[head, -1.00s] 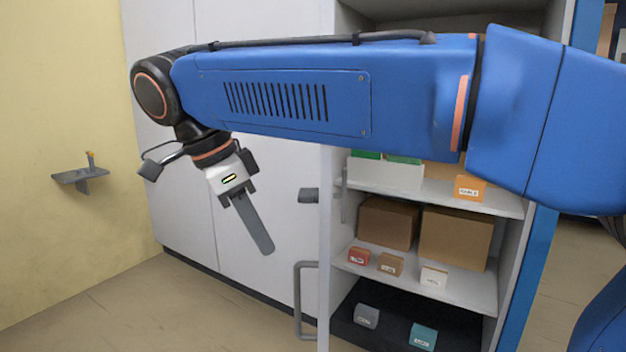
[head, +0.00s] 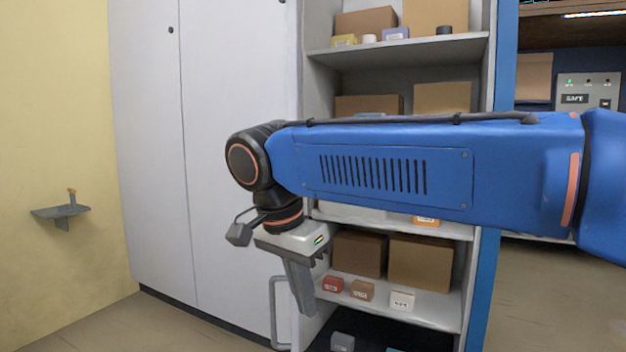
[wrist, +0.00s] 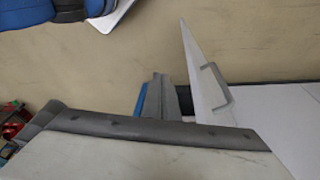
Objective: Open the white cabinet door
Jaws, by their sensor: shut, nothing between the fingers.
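The white cabinet's door panel (head: 232,150) stands at the left of the open shelves in the head view. A grey bar handle (head: 273,312) is low on the white front, near the shelf opening. The wrist view shows a white panel (wrist: 196,95) with a grey handle (wrist: 213,84); I cannot tell how far it stands from the front. My gripper (head: 305,310) is shut and empty, pointing down just right of the handle and in front of the shelf edge. It looks apart from the handle, but the depth is unclear. My arm hides part of the shelves.
Open shelves (head: 395,47) hold brown cartons (head: 420,262) and small coloured boxes, including a red one (head: 333,285). A blue post (head: 490,200) borders them at right. A small grey wall shelf (head: 60,211) is at left. The floor (head: 95,325) is clear at lower left.

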